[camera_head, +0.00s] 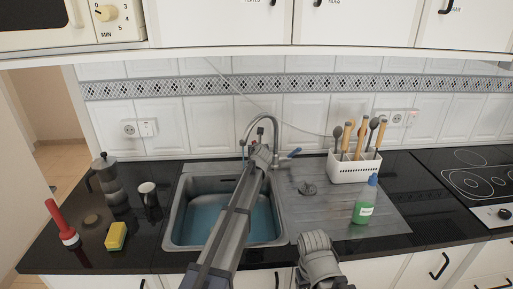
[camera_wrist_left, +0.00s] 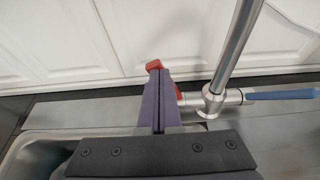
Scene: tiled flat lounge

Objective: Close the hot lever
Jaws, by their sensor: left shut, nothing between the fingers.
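The hot lever (camera_wrist_left: 154,65) is red and mostly hidden behind my left gripper (camera_wrist_left: 160,80). The steel tap (camera_head: 278,135) has a blue lever (camera_head: 292,153) pointing right, which also shows in the left wrist view (camera_wrist_left: 282,95).
The sink (camera_head: 177,215) holds water below my arm. A green bottle (camera_head: 363,212) and a white utensil rack (camera_head: 355,170) stand to the right. A moka pot (camera_head: 108,180), mug (camera_head: 148,194), sponge (camera_head: 116,236) and red-handled brush (camera_head: 62,226) are to the left. A tiled wall is behind.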

